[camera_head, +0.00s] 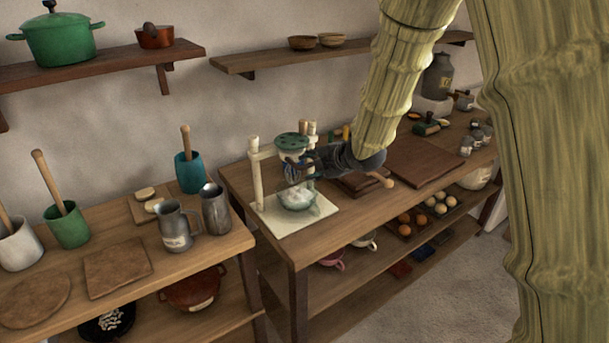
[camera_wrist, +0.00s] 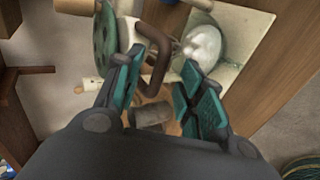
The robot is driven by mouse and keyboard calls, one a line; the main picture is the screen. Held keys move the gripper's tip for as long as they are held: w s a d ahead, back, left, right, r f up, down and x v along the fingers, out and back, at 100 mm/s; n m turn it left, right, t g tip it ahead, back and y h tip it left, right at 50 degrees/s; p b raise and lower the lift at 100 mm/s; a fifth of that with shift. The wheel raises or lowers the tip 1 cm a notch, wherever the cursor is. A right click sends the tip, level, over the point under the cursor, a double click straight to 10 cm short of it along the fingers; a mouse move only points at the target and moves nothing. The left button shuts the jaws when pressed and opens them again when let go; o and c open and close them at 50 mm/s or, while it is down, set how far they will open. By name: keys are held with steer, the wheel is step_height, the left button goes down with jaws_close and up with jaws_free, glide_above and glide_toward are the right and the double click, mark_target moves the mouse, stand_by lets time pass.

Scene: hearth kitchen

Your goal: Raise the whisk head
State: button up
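The whisk stand has a cream base (camera_head: 272,222) and pale upright posts (camera_head: 256,175). Its whisk head (camera_head: 291,141) has a green disc on top and sits above a glass bowl (camera_head: 298,203) with white contents. In the wrist view the green disc (camera_wrist: 105,40) is at upper left and the bowl's white contents (camera_wrist: 203,46) at upper right. My gripper (camera_head: 291,168) is beside the whisk head, just above the bowl. In the wrist view my gripper (camera_wrist: 162,62) is open, with a brown bent handle (camera_wrist: 158,72) between its teal-padded fingers. I cannot tell whether they touch it.
Metal jugs (camera_head: 175,228) stand on the left table. A brown board (camera_head: 425,160) lies right of the stand. A shelf (camera_head: 240,62) runs along the wall above. Eggs (camera_head: 440,203) sit on the lower shelf. The table's front left corner is clear.

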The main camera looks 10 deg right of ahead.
steer(key=shift+p+v, duration=0.6)
steer(key=shift+v, duration=1.65)
